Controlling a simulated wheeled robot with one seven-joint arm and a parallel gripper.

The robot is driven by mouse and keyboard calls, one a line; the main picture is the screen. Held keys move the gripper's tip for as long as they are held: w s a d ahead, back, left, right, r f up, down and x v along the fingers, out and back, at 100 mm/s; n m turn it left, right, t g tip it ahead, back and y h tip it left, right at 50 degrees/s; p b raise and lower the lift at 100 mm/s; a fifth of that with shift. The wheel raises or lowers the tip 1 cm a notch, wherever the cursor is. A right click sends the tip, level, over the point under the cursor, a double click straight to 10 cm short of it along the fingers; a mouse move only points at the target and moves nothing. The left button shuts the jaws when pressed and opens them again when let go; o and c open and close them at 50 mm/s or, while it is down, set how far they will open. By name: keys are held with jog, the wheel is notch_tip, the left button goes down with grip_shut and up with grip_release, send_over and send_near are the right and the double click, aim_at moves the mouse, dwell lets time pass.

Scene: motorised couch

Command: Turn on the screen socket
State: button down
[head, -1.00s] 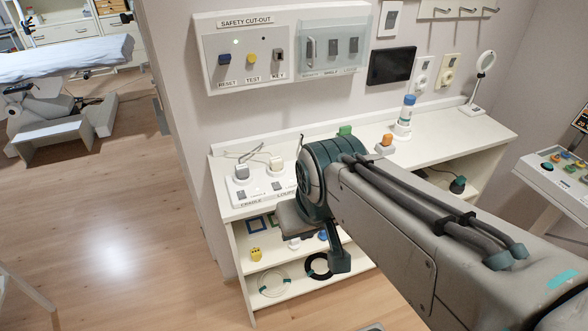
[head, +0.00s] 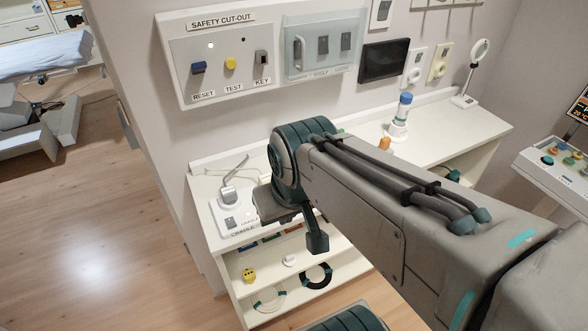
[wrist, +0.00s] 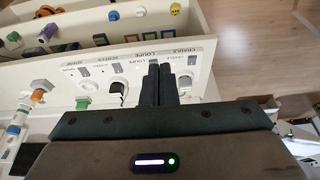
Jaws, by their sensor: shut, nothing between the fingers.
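The white socket strip (head: 233,216) lies at the left end of the counter in the head view; my arm covers most of it. In the wrist view the strip (wrist: 133,64) appears upside down, with several labels, including CRADLE and LOUPE. The label to the left of LOUPE appears to be SCREEN (wrist: 108,60), but is small and blurred. Small grey switches and a plug (wrist: 118,88) show near it. My gripper (wrist: 171,72) is shut and empty, fingertips over the LOUPE and CRADLE end, right of that label. I cannot tell whether they touch.
Above the counter hang the safety cut-out panel (head: 222,65), a clear-covered switch box (head: 322,45) and a dark screen (head: 384,60). A blue-capped bottle (head: 401,118) and a ring lamp (head: 474,70) stand on the counter. Shelves below hold coiled cables (head: 316,276).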

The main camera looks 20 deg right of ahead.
jog(key=w+d+f+m+b, duration=0.2)
jog(key=w+d+m+b, duration=0.3)
jog(key=w+d+m, duration=0.2)
jog(key=w+d+f+m+b, duration=0.2)
jog(key=w+d+m+b, duration=0.3)
jog(key=m, duration=0.5)
jog(key=w+d, duration=0.2)
jog(key=w, duration=0.1)
jog(key=shift+f+m, duration=0.3)
jog(key=shift+f, duration=0.05)
jog(key=shift+w+f, duration=0.1)
jog(key=shift+w, duration=0.05)
jog(key=x, duration=1.3)
jog(key=shift+w+a+f, duration=0.1)
jog(key=shift+a+f, duration=0.05)
jog(key=shift+f, duration=0.25)
